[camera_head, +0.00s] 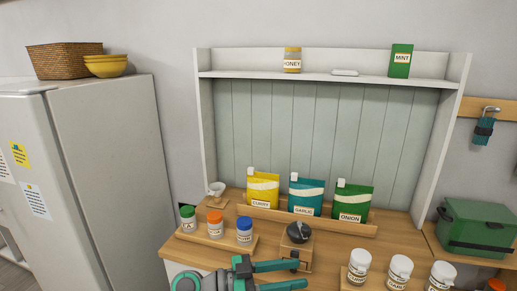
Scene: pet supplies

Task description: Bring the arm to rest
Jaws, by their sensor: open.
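My gripper (301,274) shows at the bottom centre of the head view, with two teal fingers pointing right. The fingers are apart and I see nothing held between them. They are in front of a small wooden box with a dark round top (299,232) on the wooden counter (330,250). Whether the upper fingertip touches the box, I cannot tell. The rest of my arm is mostly cut off by the bottom edge.
Three capped jars (215,227) stand on a wooden tray left of the gripper; three white-lidded jars (399,270) stand right. Behind are curry (263,190), garlic (306,197) and onion (354,204) pouches. A green box (478,225) sits at right. A fridge (110,170) stands left.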

